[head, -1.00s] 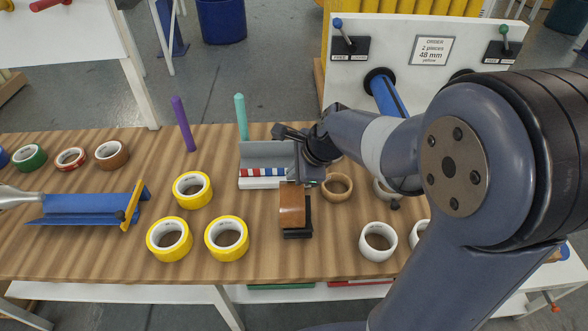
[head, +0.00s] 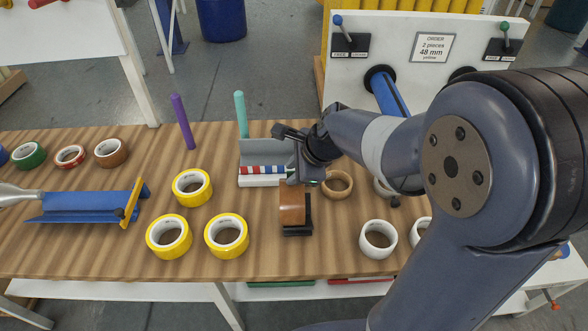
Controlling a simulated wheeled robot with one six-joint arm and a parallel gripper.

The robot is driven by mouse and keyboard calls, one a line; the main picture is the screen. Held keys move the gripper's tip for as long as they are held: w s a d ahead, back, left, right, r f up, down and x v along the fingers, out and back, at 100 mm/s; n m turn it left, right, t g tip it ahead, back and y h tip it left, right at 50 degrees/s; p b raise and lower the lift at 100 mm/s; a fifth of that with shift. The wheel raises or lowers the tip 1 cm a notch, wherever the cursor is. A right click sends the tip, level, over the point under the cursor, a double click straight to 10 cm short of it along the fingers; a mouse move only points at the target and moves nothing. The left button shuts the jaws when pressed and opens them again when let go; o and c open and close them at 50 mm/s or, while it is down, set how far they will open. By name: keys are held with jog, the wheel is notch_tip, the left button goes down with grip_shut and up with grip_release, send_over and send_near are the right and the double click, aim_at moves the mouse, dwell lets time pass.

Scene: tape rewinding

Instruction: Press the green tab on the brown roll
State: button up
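A brown roll (head: 292,208) stands on edge in a small black holder (head: 297,230) near the middle of the table. I cannot make out a green tab on it from here. My gripper (head: 300,172) is just behind and above the roll, at its upper right, in front of the grey tray. Whether it touches the roll is unclear. Its fingers are small and partly hidden, so their opening cannot be told. Another brown roll (head: 111,152) lies flat at the far left.
A grey tray (head: 262,153) with a striped piece stands behind the roll. A tan ring (head: 338,184) lies right of it, a white roll (head: 378,239) at front right. Yellow rolls (head: 227,236) lie left. A purple peg (head: 183,122) and a teal peg (head: 241,114) stand behind.

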jog(key=v, duration=1.1)
jog(key=shift+f, duration=0.15)
dwell(1.1)
